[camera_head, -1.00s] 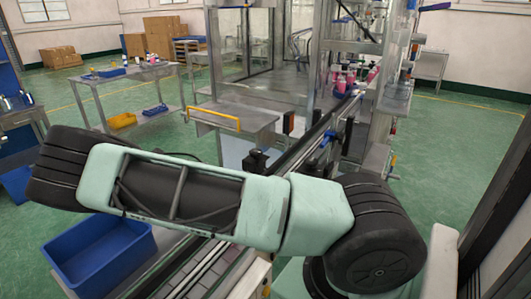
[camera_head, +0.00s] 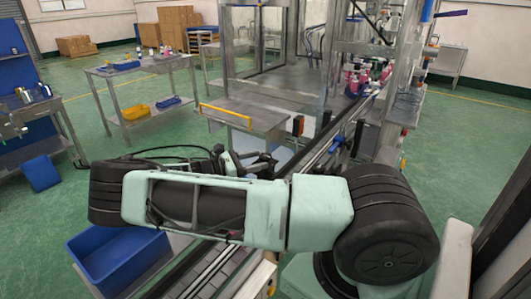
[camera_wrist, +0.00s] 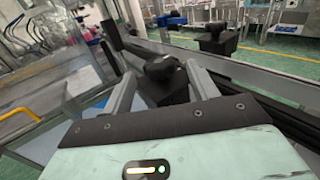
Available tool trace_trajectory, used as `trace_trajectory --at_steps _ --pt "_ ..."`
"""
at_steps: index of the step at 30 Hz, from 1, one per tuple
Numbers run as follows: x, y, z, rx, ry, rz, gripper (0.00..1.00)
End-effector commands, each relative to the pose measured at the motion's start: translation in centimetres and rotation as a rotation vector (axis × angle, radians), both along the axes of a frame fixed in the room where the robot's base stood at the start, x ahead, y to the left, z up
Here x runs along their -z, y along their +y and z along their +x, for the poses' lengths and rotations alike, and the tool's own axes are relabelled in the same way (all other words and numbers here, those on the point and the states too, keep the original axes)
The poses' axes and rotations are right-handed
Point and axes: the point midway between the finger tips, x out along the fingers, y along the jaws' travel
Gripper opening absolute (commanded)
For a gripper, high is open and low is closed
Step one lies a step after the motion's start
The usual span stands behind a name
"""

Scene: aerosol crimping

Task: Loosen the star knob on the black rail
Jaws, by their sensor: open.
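In the wrist view a black knob (camera_wrist: 163,69) on a dark block stands between the two grey fingers of my gripper (camera_wrist: 160,76). The fingers are apart, one on each side of it. I cannot tell whether either finger touches it. A black rail (camera_wrist: 250,71) runs behind the knob toward the right. In the head view my gripper (camera_head: 248,162) is beside the conveyor, partly behind my own arm, and the knob cannot be made out there.
A second dark knob-topped block (camera_wrist: 217,40) stands farther back in the wrist view. A metal table with an orange-yellow edge bar (camera_head: 225,115) is close to the gripper. A blue bin (camera_head: 120,258) sits at lower left. Pink-and-white bottles (camera_head: 358,80) stand farther along the line.

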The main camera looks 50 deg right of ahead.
Motion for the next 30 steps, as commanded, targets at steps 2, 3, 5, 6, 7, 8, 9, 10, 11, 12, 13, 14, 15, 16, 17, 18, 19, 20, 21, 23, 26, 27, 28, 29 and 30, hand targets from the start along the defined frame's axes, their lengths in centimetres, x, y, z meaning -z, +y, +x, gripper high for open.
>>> trace_trajectory --at_steps 2,3,5,6,7,8,9,10,11,12,13,14,15,16,17,18,19,20,21,23,26,27,28,29,30 --pt "-0.4 -1.2 -0.8 0.003 0.001 -0.003 0.59" --pt "-0.3 -1.6 -1.0 0.002 0.001 -0.002 0.59" --pt "-0.3 -2.2 -1.3 0.001 0.001 -0.002 0.59" --pt "-0.2 -2.5 -1.4 0.0 0.0 -0.001 0.59" --pt "-0.2 -2.7 -1.5 0.0 0.0 -0.001 0.59" --pt "-0.1 -2.8 -1.6 0.001 0.0 -0.001 0.59" --pt "-0.1 -3.0 -1.7 0.0 0.0 -0.001 0.59" --pt "-0.1 -3.1 -1.7 0.0 0.0 0.0 0.59" --pt "0.0 -3.1 -1.8 0.0 -0.001 0.0 0.59" --pt "0.0 -3.2 -1.8 0.0 -0.001 0.0 0.59" --pt "0.0 -3.2 -1.8 0.0 -0.001 0.0 0.59" --pt "0.0 -3.2 -1.8 0.0 -0.001 0.0 0.59" --pt "0.0 -3.2 -1.8 0.0 -0.001 0.0 0.59" --pt "0.0 -3.2 -1.8 0.0 -0.001 0.0 0.59" --pt "0.0 -3.2 -1.8 0.0 -0.001 0.0 0.59" --pt "0.0 -3.2 -1.8 0.0 -0.001 0.0 0.59" --pt "0.0 -3.2 -1.8 0.0 -0.001 0.0 0.53" --pt "0.0 -3.1 -1.8 0.0 -0.001 0.0 0.45" --pt "0.0 -3.1 -1.8 0.0 -0.001 0.0 0.34" --pt "0.0 -3.1 -1.8 0.0 -0.001 0.0 0.17" --pt "0.0 -3.1 -1.8 -0.001 -0.001 0.0 0.15" --pt "0.0 -3.1 -1.8 -0.001 -0.001 0.0 0.15" --pt "0.0 -3.1 -1.7 -0.003 -0.001 0.0 0.15" --pt "0.0 -3.1 -1.7 -0.005 -0.001 0.0 0.15" --pt "0.0 -3.1 -1.8 -0.011 -0.001 0.0 0.15"
